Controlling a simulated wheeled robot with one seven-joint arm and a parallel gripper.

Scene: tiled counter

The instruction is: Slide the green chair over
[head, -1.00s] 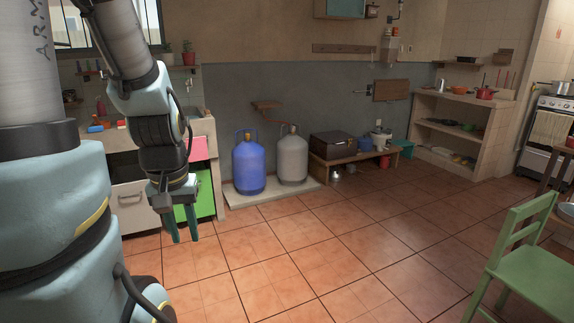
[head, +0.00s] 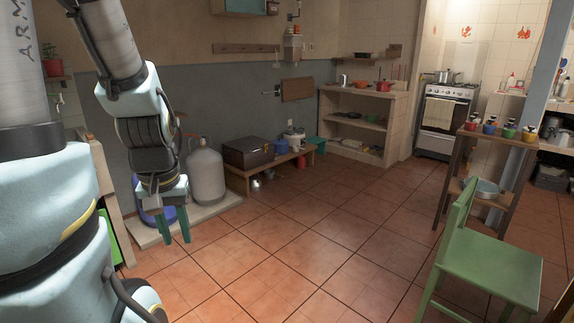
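The green chair (head: 487,266) stands on the tiled floor at the lower right of the head view, its backrest (head: 455,225) on the left side of its seat. The lower ends of its legs are cut off by the picture edge. My gripper (head: 177,238) hangs at the left of the view, pointing down, well apart from the chair. Its two green fingers are spread with a gap between them, and nothing shows in that gap.
A wooden shelf stand (head: 483,202) with several small colored pots is just behind the chair. A gas cylinder (head: 206,177) and a low bench (head: 268,165) line the back wall. A stove (head: 440,124) stands farther back. The tiled floor (head: 300,255) between gripper and chair is clear.

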